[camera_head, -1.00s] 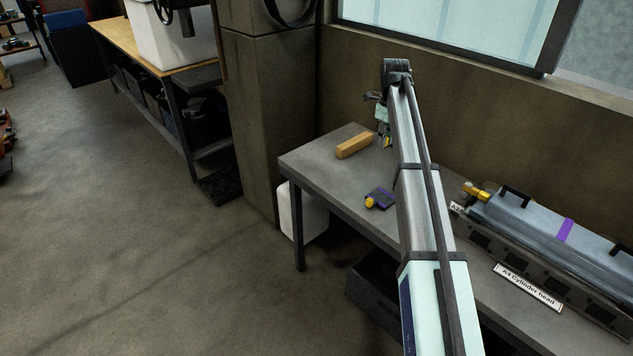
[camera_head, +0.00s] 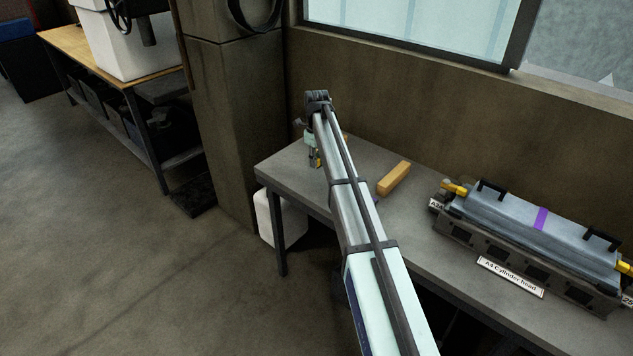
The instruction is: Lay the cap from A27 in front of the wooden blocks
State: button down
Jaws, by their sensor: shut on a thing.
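My gripper (camera_head: 314,160) is over the far left part of the grey workbench, small in view, pointing down. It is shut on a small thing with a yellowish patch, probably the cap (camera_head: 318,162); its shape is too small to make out. One wooden block (camera_head: 394,178) lies on the bench just right of my arm. A bit of another wooden block (camera_head: 345,135) shows behind my arm near the wall. Whether the held thing touches the bench cannot be told.
The grey workbench (camera_head: 284,172) is bare near its left corner. A cylinder head (camera_head: 520,222) with yellow end fittings (camera_head: 454,188) and label plates fills its right part. A purple bit (camera_head: 376,200) shows beside my arm. A wall and window stand behind.

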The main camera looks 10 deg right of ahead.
notch_tip(320, 180, down, 11)
jog(key=shift+r+p, duration=0.1)
jog(key=shift+p, duration=1.15)
jog(key=c, duration=1.1)
grip_release()
jog(key=shift+o, duration=0.2)
jog(key=shift+r, duration=0.1)
notch_tip(320, 180, up, 12)
jog(key=b, duration=0.4)
